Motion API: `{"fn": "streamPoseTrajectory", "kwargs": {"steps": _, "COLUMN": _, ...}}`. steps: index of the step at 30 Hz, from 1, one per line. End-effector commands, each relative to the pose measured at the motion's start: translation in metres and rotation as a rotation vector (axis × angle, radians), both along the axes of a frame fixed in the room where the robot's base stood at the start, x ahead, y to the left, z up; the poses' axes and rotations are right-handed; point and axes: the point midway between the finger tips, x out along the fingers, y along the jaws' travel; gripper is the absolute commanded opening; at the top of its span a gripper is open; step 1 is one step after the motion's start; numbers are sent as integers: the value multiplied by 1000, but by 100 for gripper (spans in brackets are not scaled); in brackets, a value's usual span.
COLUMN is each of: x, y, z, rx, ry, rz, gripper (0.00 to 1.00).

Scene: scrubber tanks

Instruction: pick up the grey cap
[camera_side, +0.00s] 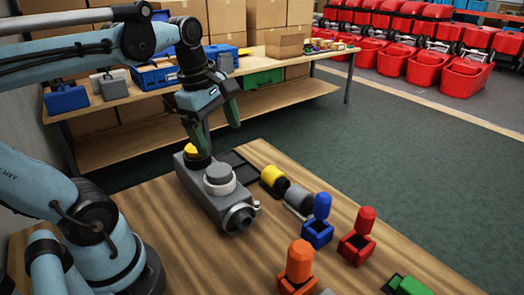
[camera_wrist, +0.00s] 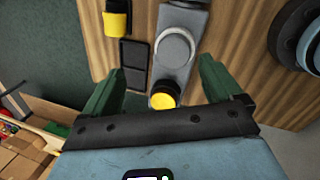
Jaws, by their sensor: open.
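A round grey cap (camera_side: 219,174) sits in a pale ring on top of a grey tank (camera_side: 198,193) on the wooden table. The wrist view also shows the grey cap (camera_wrist: 174,47), near the top and right of middle. A yellow cap (camera_side: 191,149) is on the same tank, partly behind a finger in the side view; it also shows in the wrist view (camera_wrist: 163,98). My gripper (camera_side: 219,139) is open and empty above the tank, close to the yellow cap. In the wrist view its green fingers (camera_wrist: 158,68) stand apart on either side of the tank, with nothing between them gripped.
A yellow-and-black part (camera_side: 273,180), a grey part (camera_side: 298,200) and blue (camera_side: 319,222), red (camera_side: 358,237) and orange (camera_side: 298,262) capped pieces stand on the table's right. A dark tray (camera_side: 238,166) lies beside the tank. A shelf bench (camera_side: 270,98) stands behind.

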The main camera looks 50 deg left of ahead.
Motion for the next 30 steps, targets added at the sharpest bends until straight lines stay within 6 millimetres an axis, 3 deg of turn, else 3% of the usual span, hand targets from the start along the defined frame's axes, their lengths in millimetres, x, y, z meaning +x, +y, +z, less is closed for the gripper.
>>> {"fn": "streamPoseTrajectory", "kwargs": {"steps": 6, "x": -10, "y": 13, "z": 19, "rx": -121, "ry": 102, "rz": 456, "gripper": 92}}
{"fn": "streamPoseTrajectory", "kwargs": {"steps": 10, "x": -14, "y": 16, "z": 25, "rx": -153, "ry": 134, "rz": 602, "gripper": 92}}
{"fn": "streamPoseTrajectory", "kwargs": {"steps": 16, "x": -14, "y": 17, "z": 17, "rx": -163, "ry": 146, "rz": 657, "gripper": 92}}
{"fn": "streamPoseTrajectory", "kwargs": {"steps": 24, "x": -10, "y": 14, "z": -20, "rx": -162, "ry": 145, "rz": 653, "gripper": 92}}
{"fn": "streamPoseTrajectory", "kwargs": {"steps": 30, "x": -8, "y": 13, "z": -38, "rx": -162, "ry": 144, "rz": 652, "gripper": 92}}
